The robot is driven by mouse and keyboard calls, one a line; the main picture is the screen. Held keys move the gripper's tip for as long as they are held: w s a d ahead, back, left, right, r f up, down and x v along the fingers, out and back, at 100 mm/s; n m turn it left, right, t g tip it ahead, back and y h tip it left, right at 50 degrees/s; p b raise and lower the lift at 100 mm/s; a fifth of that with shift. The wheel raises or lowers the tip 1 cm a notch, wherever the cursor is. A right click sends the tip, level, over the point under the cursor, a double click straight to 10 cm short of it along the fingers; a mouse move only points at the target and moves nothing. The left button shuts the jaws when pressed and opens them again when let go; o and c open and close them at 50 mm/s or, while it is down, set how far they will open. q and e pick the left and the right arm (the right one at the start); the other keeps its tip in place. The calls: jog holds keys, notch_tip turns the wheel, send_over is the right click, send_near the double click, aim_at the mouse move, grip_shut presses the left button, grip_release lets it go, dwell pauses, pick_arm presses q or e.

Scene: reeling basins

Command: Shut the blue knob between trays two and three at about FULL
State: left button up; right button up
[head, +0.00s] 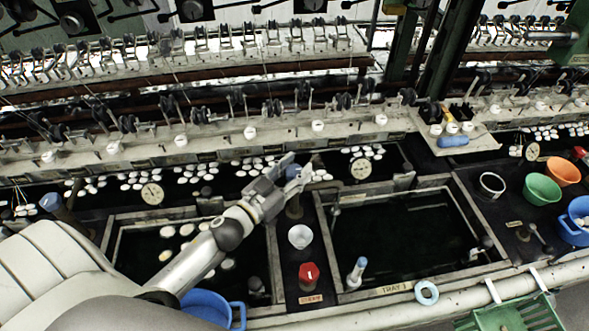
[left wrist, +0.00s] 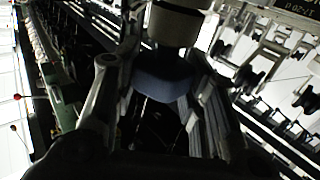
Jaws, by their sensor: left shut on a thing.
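My left gripper (head: 292,172) reaches over the left tray (head: 112,235) to the back of the divider between that tray and the right one (head: 328,262). Its fingers are shut on a blue knob; the blue knob (left wrist: 165,82) shows between the fingers in the left wrist view. In the head view the fingers mostly cover the knob, so its turn angle cannot be read. A dark post (head: 294,208) stands below the fingers. The right tray's label begins with TRAY; its number is too small to be sure. My right gripper is not in view.
A red knob (head: 309,274) and a white cup (head: 300,236) stand on the same divider. Another blue knob (head: 52,203) is at far left. Round gauges (head: 152,193) stand behind the trays. Orange (head: 563,170) and green (head: 541,188) bowls are at right.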

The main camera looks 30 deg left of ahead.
pick_arm(q)
jog(key=shift+h, duration=0.3)
jog(key=shift+a+m+g+h+p, duration=0.1)
jog(key=shift+m+g+h+p, duration=0.2)
jog(key=shift+m+h, duration=0.6)
jog(key=shift+m+g+h, duration=0.6)
jog(key=shift+m+h, duration=0.2)
jog(key=shift+h, duration=0.3)
jog(key=m+g+h, duration=0.1)
jog(key=m+g+h+b, duration=0.1)
jog(key=h, duration=0.1)
jog(key=shift+w+f+m+h+b, duration=0.1)
jog(key=shift+f+m+h+b, duration=0.1)
jog(key=shift+m+h+b, duration=0.1)
jog(key=m+g+h+b, duration=0.2)
jog(key=m+g+b, duration=0.1)
jog(key=g+b, duration=0.1)
jog(key=m+g+h+b, duration=0.2)
jog(key=m+g+b, duration=0.1)
jog(key=g+b, duration=0.2)
jog(key=m+g+h+b, duration=0.2)
jog(key=m+g+b, duration=0.1)
jog(key=g+b, duration=0.1)
jog(key=shift+r+m+g+b, duration=0.1)
jog(key=shift+m+g+b, duration=1.1)
jog(key=shift+g, duration=0.5)
